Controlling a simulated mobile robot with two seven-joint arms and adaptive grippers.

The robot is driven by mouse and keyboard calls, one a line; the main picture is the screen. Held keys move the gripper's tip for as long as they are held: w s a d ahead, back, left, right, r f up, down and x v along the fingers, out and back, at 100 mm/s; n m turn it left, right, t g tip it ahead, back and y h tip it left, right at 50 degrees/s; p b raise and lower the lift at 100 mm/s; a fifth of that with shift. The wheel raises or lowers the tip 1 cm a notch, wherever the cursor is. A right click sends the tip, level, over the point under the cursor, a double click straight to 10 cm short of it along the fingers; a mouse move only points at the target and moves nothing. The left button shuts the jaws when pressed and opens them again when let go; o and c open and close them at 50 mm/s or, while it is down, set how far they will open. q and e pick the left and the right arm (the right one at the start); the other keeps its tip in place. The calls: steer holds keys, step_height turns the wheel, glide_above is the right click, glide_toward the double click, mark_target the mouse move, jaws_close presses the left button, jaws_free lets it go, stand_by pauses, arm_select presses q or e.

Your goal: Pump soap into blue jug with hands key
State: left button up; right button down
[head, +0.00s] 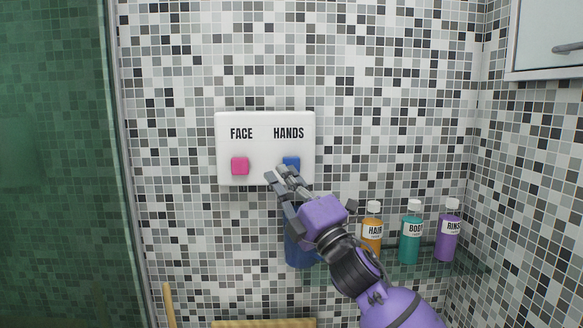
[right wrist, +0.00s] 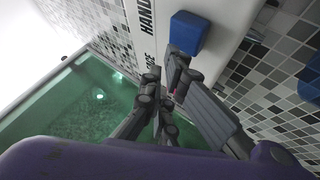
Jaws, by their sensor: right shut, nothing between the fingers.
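A white dispenser panel (head: 265,150) on the tiled wall has a pink key (head: 240,166) under FACE and a blue key (head: 291,162) under HANDS. My right gripper (head: 280,174) is shut and empty at the lower edge of the blue key, partly covering it. In the right wrist view the blue key (right wrist: 188,32) stands out from the panel just beyond the fingertips; I cannot tell whether they touch it. The blue jug (head: 299,248) is below the panel, partly hidden behind my right gripper and arm. My left gripper is not in view.
An orange HAIR bottle (head: 372,232), a teal BODY bottle (head: 410,236) and a purple RINSE bottle (head: 448,232) stand on a glass shelf to the right. A green glass panel (head: 55,160) is at the left and a white cabinet (head: 545,40) is at the upper right.

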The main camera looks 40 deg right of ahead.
stand_by(0.7)
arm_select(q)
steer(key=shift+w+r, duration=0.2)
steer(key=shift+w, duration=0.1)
arm_select(e)
steer(key=shift+w+d, duration=0.25)
steer(key=shift+w, duration=0.15)
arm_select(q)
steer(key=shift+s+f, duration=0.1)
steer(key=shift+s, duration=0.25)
arm_select(e)
steer(key=shift+w+d, duration=0.15)
steer(key=shift+w, duration=0.1)
steer(key=shift+w+d, duration=0.15)
steer(key=shift+w, duration=0.05)
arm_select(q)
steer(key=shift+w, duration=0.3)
arm_select(e)
steer(key=shift+w+d, duration=0.1)
steer(key=shift+w, duration=0.1)
steer(key=shift+s, duration=0.1)
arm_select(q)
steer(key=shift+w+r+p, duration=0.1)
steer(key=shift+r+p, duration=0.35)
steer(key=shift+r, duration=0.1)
arm_select(e)
steer(key=shift+s+a, duration=0.65)
steer(key=shift+s, duration=0.3)
